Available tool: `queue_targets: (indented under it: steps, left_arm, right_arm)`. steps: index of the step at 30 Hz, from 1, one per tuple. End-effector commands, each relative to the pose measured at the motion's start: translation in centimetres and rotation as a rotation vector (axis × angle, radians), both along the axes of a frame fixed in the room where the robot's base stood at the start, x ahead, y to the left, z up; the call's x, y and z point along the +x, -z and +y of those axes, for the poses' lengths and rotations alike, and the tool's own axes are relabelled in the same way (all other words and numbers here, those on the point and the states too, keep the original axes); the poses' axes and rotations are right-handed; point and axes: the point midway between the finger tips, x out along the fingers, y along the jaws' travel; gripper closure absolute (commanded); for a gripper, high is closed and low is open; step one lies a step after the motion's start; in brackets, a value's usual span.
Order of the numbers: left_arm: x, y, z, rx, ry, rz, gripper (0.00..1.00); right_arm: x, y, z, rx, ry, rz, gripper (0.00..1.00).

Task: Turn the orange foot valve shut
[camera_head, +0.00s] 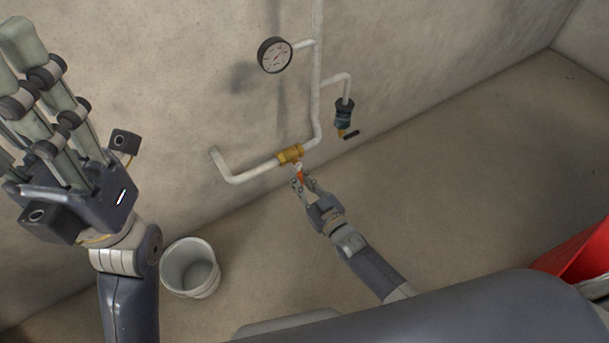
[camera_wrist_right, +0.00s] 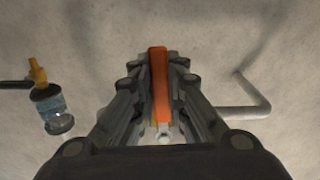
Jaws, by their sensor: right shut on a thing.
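The foot valve has a brass body (camera_head: 290,154) on the white pipe low on the wall, and its orange handle (camera_head: 300,176) points away from the pipe toward me. In the right wrist view the orange handle (camera_wrist_right: 159,85) stands upright between the two fingers. My right gripper (camera_head: 303,178) is shut on the orange handle, and its fingers partly hide it. My left gripper (camera_head: 25,65) is raised at the far left, well away from the valve. Its fingers are apart and nothing shows between them.
A round gauge (camera_head: 275,55) and a teal fitting with a dark lever (camera_head: 344,114) sit on branches of the pipe (camera_head: 316,90). A white bucket (camera_head: 190,268) stands on the floor by the left arm. A red object (camera_head: 578,252) is at the right edge. The floor right of the valve is clear.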

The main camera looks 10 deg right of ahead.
Motion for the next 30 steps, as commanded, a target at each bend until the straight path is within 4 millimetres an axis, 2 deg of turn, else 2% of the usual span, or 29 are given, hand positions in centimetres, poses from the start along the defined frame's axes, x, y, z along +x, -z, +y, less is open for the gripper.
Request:
queue_targets:
  steps: [8, 22, 23, 25, 26, 30]
  left_arm:
    - [0.11, 0.26, 0.01, 0.0, 0.001, 0.018, 0.6]
    - [0.1, 0.26, -0.01, 0.001, 0.001, 0.018, 0.6]
    - [0.1, 0.26, -0.01, 0.001, 0.001, 0.018, 0.6]
    - [0.1, 0.26, -0.01, 0.001, 0.001, 0.018, 0.6]
    - [0.1, 0.26, -0.01, 0.001, 0.001, 0.018, 0.6]
    - [0.1, 0.26, -0.02, 0.002, 0.001, 0.017, 0.6]
  right_arm:
    - [-0.28, 0.15, 0.55, 0.073, -0.001, 0.03, 1.0]
    - [-0.34, 0.15, 0.67, 0.089, -0.001, 0.036, 1.0]
    - [-0.33, 0.15, 0.67, 0.089, -0.001, 0.036, 0.85]
    - [-0.33, 0.15, 0.67, 0.088, -0.001, 0.035, 0.69]
    - [-0.32, 0.13, 0.67, 0.088, -0.001, 0.034, 0.66]
    - [-0.27, 0.09, 0.64, 0.086, 0.0, 0.032, 0.66]
